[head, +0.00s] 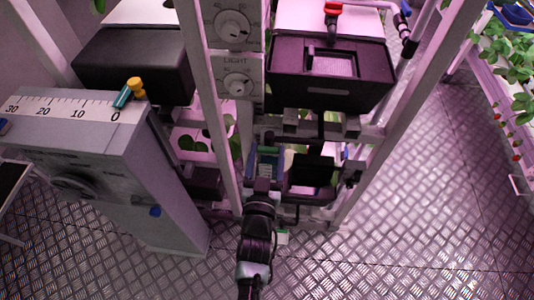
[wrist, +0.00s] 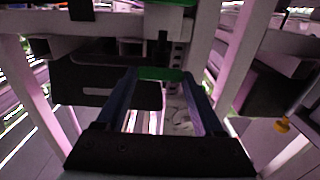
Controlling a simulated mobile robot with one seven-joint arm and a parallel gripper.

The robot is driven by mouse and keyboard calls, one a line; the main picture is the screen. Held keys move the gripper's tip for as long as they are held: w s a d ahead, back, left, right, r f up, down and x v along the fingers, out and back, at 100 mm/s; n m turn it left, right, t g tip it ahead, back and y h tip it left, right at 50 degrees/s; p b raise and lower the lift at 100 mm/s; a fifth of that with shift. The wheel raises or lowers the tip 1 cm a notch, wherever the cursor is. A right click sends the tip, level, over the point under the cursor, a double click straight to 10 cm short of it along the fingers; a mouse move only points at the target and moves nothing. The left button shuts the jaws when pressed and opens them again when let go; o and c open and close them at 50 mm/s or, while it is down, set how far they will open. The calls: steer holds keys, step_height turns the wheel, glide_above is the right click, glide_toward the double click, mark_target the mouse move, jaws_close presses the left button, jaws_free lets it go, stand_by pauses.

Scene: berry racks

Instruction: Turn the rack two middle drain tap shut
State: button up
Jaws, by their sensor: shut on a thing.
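My gripper (head: 268,158) reaches in low at the rack frame in the head view, its blue fingers partly hidden among dark parts. In the wrist view my gripper (wrist: 160,75) has its two blue fingers on either side of a green bar-like piece (wrist: 161,74), which looks like a tap handle, and it is shut on it. The tap's body and how far the handle is turned cannot be made out. A red-handled tap (head: 333,9) sits above the upper right dark tank.
A dark tank (head: 330,92) hangs in the rack above my gripper. White uprights (head: 405,75) stand on both sides. A grey cabinet with a scale (head: 75,108) stands at the left. The metal floor (head: 430,210) at the right is clear.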

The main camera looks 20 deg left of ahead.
steer(key=o, duration=1.4)
steer(key=shift+s, duration=0.15)
steer(key=v, duration=1.2)
steer(key=shift+s+d, duration=0.15)
steer(key=shift+s, duration=0.2)
